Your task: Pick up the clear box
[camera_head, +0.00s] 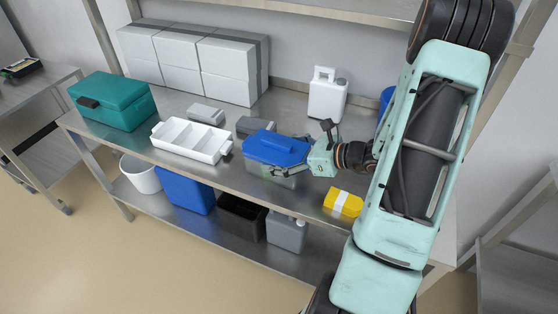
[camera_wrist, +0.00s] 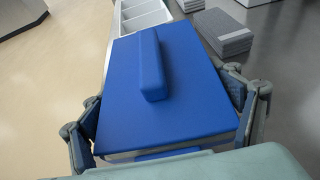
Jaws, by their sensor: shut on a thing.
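The clear box has a blue lid with a raised blue handle (camera_wrist: 150,65). The box (camera_head: 277,148) is on the steel table near its front edge, right of the white tray. In the wrist view its lid (camera_wrist: 170,95) fills the middle, and a strip of the clear body shows under the near lid edge. My gripper (camera_head: 304,158) reaches it from the right. In the wrist view one finger is on each side of the box, at its left and right walls, shut on it. I cannot tell whether the box's underside touches the table.
A white divided tray (camera_head: 190,150) stands left of the box, and grey blocks (camera_head: 255,126) lie behind it. A teal case (camera_head: 112,101), white cartons (camera_head: 200,62) and a white jug (camera_head: 327,96) stand farther off. A yellow item (camera_head: 343,202) lies at the front edge near my arm.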

